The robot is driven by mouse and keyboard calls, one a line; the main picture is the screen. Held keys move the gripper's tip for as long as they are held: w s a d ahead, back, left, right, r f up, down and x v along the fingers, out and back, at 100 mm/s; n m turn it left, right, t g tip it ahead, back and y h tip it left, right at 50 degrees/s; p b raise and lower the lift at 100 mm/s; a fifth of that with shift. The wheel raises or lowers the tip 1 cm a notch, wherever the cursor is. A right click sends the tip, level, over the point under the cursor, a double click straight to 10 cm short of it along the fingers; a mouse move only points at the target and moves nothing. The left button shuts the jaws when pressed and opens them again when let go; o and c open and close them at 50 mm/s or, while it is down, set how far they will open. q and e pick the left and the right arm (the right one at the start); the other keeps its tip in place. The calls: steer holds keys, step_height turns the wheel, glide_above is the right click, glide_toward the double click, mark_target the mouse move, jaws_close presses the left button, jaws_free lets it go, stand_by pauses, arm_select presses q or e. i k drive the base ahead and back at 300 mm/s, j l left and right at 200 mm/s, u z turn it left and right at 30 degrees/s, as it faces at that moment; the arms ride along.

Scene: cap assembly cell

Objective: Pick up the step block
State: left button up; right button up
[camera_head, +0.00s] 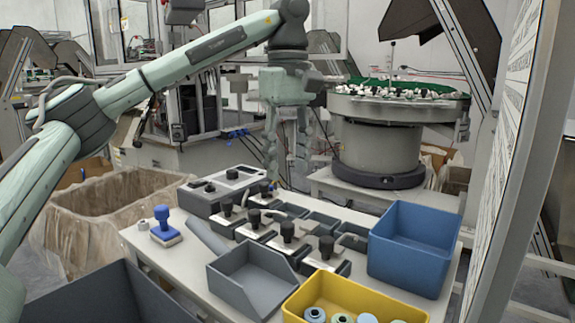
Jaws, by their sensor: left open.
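No piece is plainly recognisable as the step block. A small blue piece (164,226) with a wide flat base and a narrower upright top stands at the table's left edge; I cannot tell whether it is the step block. My left gripper (287,168) points down with its fingers apart, open and empty. It appears above or behind the far edge of the table, near the control box, well to the right of the blue piece. My right gripper is not in view.
The white table (180,262) holds a grey control box (205,197), several black-knobbed fixtures (288,232), a grey open bin (255,285), a tall blue bin (412,250) and a yellow bin (300,300) with round parts. A bowl feeder (375,150) stands behind.

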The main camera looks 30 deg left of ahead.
mark_target(290, 243)
steer(key=k+j, duration=0.15)
steer(key=k, duration=0.6)
steer(key=k+j, duration=0.15)
steer(key=k, duration=0.6)
